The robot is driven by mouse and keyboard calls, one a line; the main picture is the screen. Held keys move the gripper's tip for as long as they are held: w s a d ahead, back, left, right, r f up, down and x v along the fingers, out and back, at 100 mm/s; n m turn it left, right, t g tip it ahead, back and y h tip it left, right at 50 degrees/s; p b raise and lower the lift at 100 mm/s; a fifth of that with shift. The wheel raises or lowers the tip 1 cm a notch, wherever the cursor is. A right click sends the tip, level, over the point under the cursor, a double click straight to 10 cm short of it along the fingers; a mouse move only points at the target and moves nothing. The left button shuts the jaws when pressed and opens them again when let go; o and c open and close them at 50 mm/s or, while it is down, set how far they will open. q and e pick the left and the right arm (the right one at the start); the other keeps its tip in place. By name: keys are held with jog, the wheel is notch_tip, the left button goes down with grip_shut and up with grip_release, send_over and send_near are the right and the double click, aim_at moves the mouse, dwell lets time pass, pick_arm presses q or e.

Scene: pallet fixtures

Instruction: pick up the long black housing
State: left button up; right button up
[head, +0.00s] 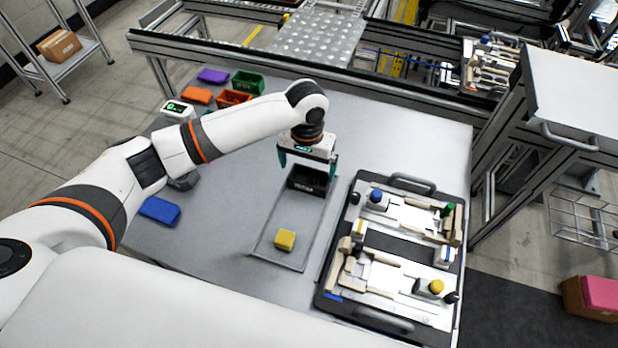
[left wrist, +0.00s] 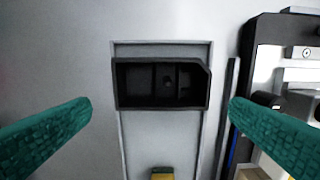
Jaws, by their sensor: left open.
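The long black housing (head: 308,180) lies at the far end of a shallow grey tray on the table. In the left wrist view the housing (left wrist: 161,83) is an open black box with inner compartments, lying crosswise on the tray. My left gripper (head: 308,165) is above it, pointing down. Its two green fingers (left wrist: 160,120) are open wide, one on each side of the housing, with gaps to both ends and nothing held. Part of the housing is hidden by the gripper in the head view. My right gripper is not in view.
A yellow block (head: 285,240) sits on the near part of the grey tray (head: 268,246). A black pallet fixture (head: 330,283) with several parts stands close on the right. A blue block (head: 159,210) and coloured bins (head: 248,82) are on the left; the table between is clear.

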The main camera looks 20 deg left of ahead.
aim_at(310, 176)
pick_arm(q)
jog(key=shift+w+f, duration=0.1)
jog(key=shift+f, duration=0.3)
jog(key=shift+w+f+p, duration=0.3)
jog(key=shift+f+p, duration=0.1)
jog(key=shift+f, duration=0.45)
notch_tip(310, 176, down, 3)
jog(key=shift+w+d+f+p, duration=0.1)
jog(key=shift+p, duration=0.2)
jog(key=shift+f, duration=0.15)
jog(key=c, duration=0.8)
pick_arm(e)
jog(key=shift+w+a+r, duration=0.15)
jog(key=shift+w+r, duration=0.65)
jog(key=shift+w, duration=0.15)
